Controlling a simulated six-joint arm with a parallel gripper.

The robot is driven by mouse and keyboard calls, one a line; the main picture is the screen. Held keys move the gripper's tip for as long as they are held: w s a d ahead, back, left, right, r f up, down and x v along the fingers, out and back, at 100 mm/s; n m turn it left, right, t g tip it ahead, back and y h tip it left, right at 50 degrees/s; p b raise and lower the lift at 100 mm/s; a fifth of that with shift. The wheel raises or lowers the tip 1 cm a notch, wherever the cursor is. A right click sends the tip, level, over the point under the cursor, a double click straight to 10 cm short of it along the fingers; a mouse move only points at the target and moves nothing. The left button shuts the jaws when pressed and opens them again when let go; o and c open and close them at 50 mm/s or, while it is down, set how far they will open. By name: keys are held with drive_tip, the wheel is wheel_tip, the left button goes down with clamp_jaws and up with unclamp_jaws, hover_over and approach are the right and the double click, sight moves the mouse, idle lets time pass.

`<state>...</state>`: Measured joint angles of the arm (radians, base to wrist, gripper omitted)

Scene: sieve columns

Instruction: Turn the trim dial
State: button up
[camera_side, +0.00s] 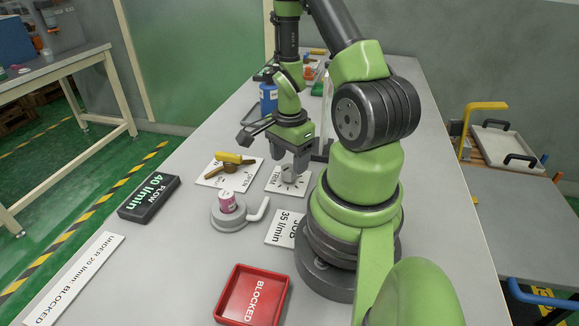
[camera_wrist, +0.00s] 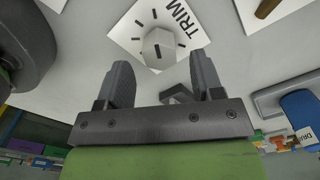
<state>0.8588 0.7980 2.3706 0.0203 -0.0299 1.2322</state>
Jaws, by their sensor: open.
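The trim dial (camera_wrist: 159,48) is a grey faceted knob with a dark pointer mark. It stands on a white plate (camera_wrist: 128,24) printed TRIM with black tick marks around the knob. In the side view the dial (camera_side: 290,173) sits on the bench, just below my gripper (camera_side: 288,160), whose fingers partly cover its plate. In the wrist view my gripper (camera_wrist: 158,82) is open, with one finger on each side of the view and the dial beyond and between the tips. Nothing is held. I cannot tell whether a finger touches the knob.
A yellow-handled valve (camera_side: 232,158) on an OPEN plate and a grey holder (camera_side: 230,212) with a pink-labelled jar stand left of the dial. A flow display (camera_side: 149,198) reads 40 l/min. A card (camera_side: 283,228) reads 35 l/min. A red BLOCKED tray (camera_side: 252,294) lies at the front.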

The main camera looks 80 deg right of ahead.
drive_tip(key=shift+f, duration=1.4)
drive_tip(key=c, duration=0.9)
drive_tip(key=shift+c, duration=0.2)
drive_tip(key=n, duration=0.5)
drive_tip(key=shift+n, duration=0.3)
drive_tip(key=shift+w+n, duration=0.1)
drive_tip(key=shift+n, duration=2.1)
